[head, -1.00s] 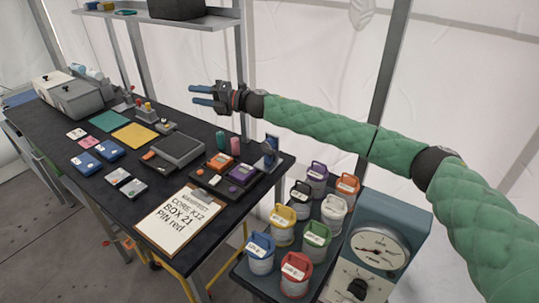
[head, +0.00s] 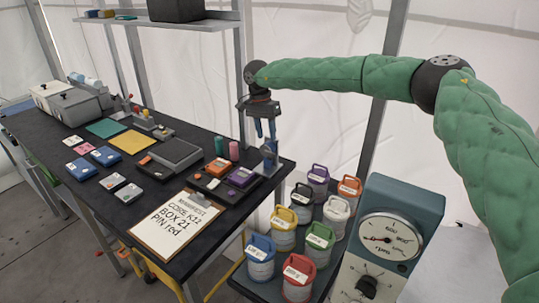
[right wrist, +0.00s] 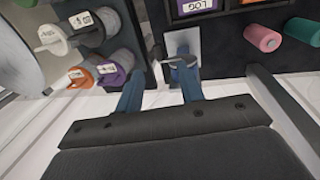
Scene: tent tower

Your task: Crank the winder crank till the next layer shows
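A small upright grey piece with a dark part (head: 269,160) stands at the table's right corner; it may be the winder crank, but its handle is not clear. In the right wrist view, its pale plate (right wrist: 182,42) shows at the fingertips. My right gripper (head: 265,132) points down just above it, blue fingers apart and seemingly empty. The fingers also show in the right wrist view (right wrist: 160,75). I cannot tell whether they touch the piece. No layer marking is readable. My left gripper is not in view.
A tray (head: 222,190) with orange and purple boxes lies beside the piece, with pink and teal spools behind. A clipboard (head: 178,222) lies at the front edge. Several lidded canisters (head: 320,238) and a blue-grey dial unit (head: 392,215) stand to the right.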

